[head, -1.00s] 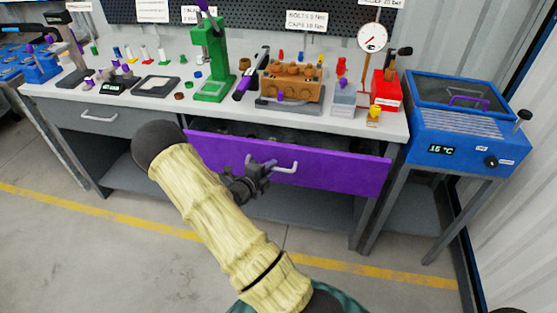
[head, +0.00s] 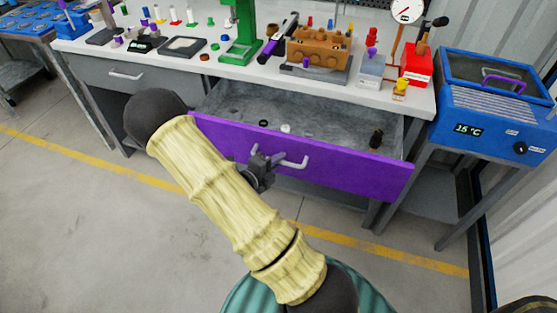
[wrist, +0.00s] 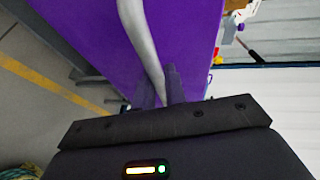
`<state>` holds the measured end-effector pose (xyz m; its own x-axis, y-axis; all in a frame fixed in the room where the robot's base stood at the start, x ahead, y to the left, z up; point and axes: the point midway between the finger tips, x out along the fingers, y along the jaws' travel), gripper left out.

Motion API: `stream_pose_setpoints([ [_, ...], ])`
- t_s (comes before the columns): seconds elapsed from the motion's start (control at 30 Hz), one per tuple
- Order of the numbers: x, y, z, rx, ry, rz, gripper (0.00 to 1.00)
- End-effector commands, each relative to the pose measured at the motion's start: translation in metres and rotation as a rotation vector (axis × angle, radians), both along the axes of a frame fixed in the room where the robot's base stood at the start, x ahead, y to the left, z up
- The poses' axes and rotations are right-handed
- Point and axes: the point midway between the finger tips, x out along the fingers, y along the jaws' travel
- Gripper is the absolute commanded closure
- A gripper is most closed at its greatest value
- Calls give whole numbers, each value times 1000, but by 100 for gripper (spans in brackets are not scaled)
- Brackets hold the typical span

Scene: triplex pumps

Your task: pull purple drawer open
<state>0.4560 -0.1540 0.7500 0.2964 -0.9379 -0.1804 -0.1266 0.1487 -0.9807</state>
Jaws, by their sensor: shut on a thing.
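The purple drawer (head: 340,165) is under the workbench and stands well open in the head view. Its grey inside shows, with a few small items in it. A light grey bar handle (head: 294,163) is on its front. My gripper (head: 262,160) is at the left part of this handle, and my arm hides some of the drawer's left front. In the wrist view my gripper's fingers (wrist: 160,85) are closed around the grey handle (wrist: 140,35), with the purple front (wrist: 85,40) behind it.
The workbench top (head: 215,70) carries a green press (head: 242,40), a brown pump block (head: 318,50) and a red box (head: 416,65). A blue bath unit (head: 490,110) stands at the right. A grey drawer (head: 120,75) at the left is shut. The floor in front is clear, with a yellow line.

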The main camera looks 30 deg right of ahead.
Motion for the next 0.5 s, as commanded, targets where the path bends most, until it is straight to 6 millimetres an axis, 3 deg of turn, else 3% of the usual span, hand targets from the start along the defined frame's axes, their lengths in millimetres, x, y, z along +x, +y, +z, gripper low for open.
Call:
stream_pose_setpoints([
  [0.03, 1, 0, -1, 2, 0, 1, 100],
  [0.07, 1, 0, -1, 2, 0, 1, 84],
  [0.17, 0, 0, 0, 1, -1, 1, 66],
  [0.5, 0, 2, 0, 0, 0, 1, 66],
])
